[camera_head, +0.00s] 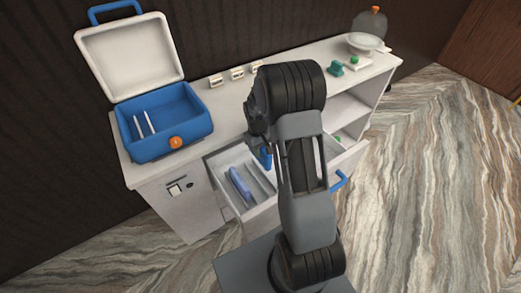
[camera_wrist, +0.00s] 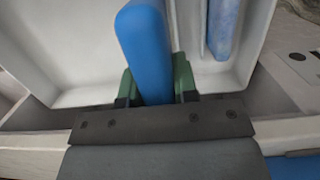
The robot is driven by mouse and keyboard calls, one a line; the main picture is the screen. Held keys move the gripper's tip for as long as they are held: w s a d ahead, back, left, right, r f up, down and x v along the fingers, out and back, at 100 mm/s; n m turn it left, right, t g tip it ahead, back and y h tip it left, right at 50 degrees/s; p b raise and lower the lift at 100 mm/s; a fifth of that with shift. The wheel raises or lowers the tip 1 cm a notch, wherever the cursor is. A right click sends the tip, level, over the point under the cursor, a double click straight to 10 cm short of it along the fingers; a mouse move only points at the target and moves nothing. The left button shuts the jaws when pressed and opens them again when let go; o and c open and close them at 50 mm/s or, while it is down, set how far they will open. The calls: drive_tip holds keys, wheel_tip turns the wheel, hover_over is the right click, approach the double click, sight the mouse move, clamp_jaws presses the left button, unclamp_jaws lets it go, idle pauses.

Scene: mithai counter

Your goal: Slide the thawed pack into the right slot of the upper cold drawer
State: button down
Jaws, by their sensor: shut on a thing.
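The thawed pack, plain blue (camera_wrist: 145,45), is held upright between the green fingertips of my gripper (camera_wrist: 157,86), which is shut on it. In the head view, part of the blue pack (camera_head: 266,158) shows beside my arm, over the open upper drawer (camera_head: 262,212). My arm hides the drawer's right part. A paler, frosted pack (camera_head: 240,185) lies in the drawer's left slot; it also shows in the wrist view (camera_wrist: 225,25), apart from the held pack. I cannot tell how deep the held pack sits or whether it touches the drawer floor.
An open blue cool box (camera_head: 165,155) with white dividers stands at the counter's left end. Small label cards (camera_head: 237,74) stand along the back. Green items (camera_head: 336,68), a white bowl (camera_head: 362,41) and a jar (camera_head: 370,20) are at the right. A blue handle (camera_head: 339,181) shows right of my arm.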

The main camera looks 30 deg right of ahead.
drive_tip(key=shift+f+b, duration=4.9)
drive_tip(key=shift+f, duration=2)
drive_tip(key=c, duration=0.8)
unclamp_jaws()
drive_tip(key=r, duration=0.4)
drive_tip(key=w+r+p, duration=0.1)
drive_tip(key=r, duration=0.4)
drive_tip(key=w+r, duration=0.1)
drive_tip(key=r, duration=0.3)
drive_tip(key=shift+a+r, duration=0.15)
drive_tip(key=shift+r, duration=0.2)
